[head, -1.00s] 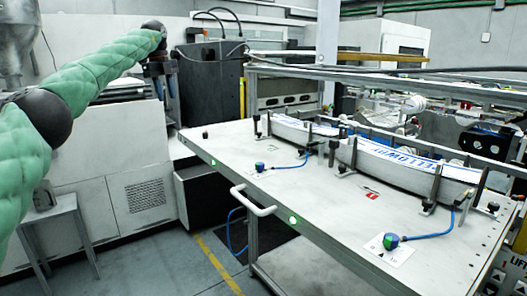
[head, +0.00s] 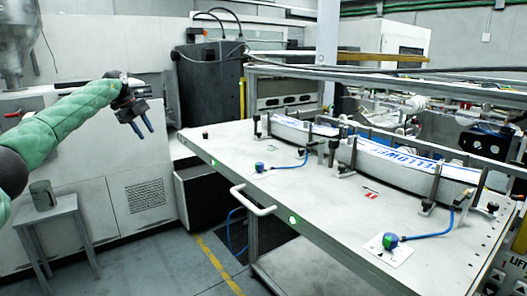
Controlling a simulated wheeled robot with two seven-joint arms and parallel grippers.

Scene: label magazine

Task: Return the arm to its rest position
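My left gripper (head: 144,131) hangs in the air at the left of the head view, at the end of my green padded arm. Its two dark blue fingers point down and to the right, with a gap between them and nothing held. It is apart from the table and left of its edge. My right gripper is not in view. The label magazine (head: 400,167) lies along the back of the white table (head: 290,192), with white and blue label stacks held between dark upright posts.
A grey stool (head: 55,212) with a grey mug (head: 43,195) on it stands below my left arm. Two blue-green knobs with blue hoses sit on the table, one being the front knob (head: 390,241). A white handle (head: 253,203) juts from the table's front edge. Floor left of the table is open.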

